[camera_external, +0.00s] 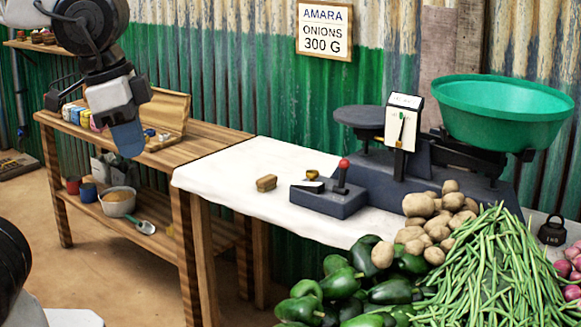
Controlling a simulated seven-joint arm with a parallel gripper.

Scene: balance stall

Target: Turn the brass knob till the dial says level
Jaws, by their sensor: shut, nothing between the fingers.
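A balance scale stands on the white-covered table, with a dark flat plate (362,116) at its left and a green pan (503,108) at its right. A small brass-coloured piece (378,139) shows just left of the dial. Another sits on the grey box (330,200) in front; I cannot tell which is the knob. My gripper (127,140) is shut and empty, pointing down at the left near the wooden bench, well away from the scale.
The grey box carries a red-topped lever (344,165). Potatoes (437,225), green beans (490,270) and peppers (345,290) crowd the front right. The white cloth (225,178) at the left is clear.

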